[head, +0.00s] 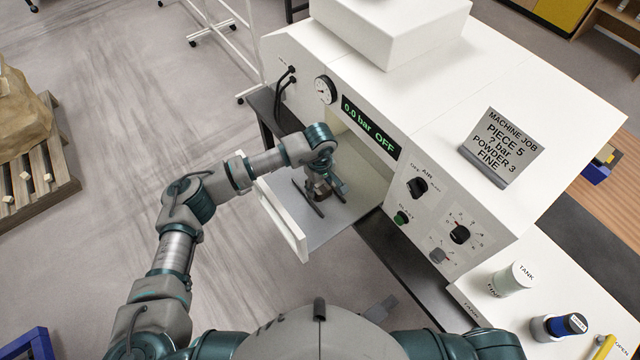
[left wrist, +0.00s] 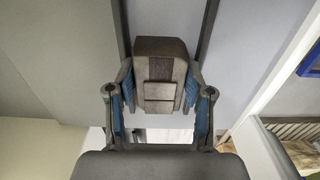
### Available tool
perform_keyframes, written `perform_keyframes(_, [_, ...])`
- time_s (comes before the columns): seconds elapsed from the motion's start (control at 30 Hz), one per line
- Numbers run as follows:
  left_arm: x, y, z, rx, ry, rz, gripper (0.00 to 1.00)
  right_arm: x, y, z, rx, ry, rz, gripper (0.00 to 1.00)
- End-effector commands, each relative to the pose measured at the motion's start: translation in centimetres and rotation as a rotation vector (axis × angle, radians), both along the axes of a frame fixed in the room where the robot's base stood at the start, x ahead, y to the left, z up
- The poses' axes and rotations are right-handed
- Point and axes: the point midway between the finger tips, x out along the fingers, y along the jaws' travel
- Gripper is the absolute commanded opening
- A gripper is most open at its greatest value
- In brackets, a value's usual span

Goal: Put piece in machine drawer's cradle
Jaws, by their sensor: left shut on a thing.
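My left gripper (head: 322,190) is over the machine's open drawer (head: 318,230), fingers pointing down. It is shut on the piece (left wrist: 160,72), a grey-brown block with a darker stripe, one finger on each side. In the head view the piece is mostly hidden by the gripper. The cradle's two dark rails (head: 308,199) lie in the drawer, one on each side of the piece. They also show in the left wrist view (left wrist: 207,28). I cannot tell whether the piece touches the cradle. My right gripper is not in view.
A job sign (head: 500,146) stands on top. The drawer's white front (head: 284,222) stands up at the left.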

Motion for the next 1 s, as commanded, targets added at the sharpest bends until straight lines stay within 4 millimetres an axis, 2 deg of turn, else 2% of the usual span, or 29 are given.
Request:
perform_keyframes(0.03, [0.0,0.0,-0.2,0.0,0.0,0.0,0.56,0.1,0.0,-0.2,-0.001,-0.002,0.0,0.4])
perform_keyframes(0.1, [0.0,0.0,-0.1,0.001,0.001,0.0,0.74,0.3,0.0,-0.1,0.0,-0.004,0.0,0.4])
perform_keyframes(0.13, [0.0,0.0,-0.1,0.001,0.001,0.0,0.77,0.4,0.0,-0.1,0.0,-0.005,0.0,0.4])
perform_keyframes(0.53, [0.1,-0.1,0.6,0.0,-0.001,0.0,0.77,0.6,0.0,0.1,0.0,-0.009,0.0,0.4])
perform_keyframes(0.67, [0.1,-0.1,2.6,0.0,-0.005,-0.001,0.77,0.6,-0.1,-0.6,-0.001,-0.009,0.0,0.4])
perform_keyframes(1.0, [0.1,-0.1,9.9,0.001,-0.003,0.0,0.77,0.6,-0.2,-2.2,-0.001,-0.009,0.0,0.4])
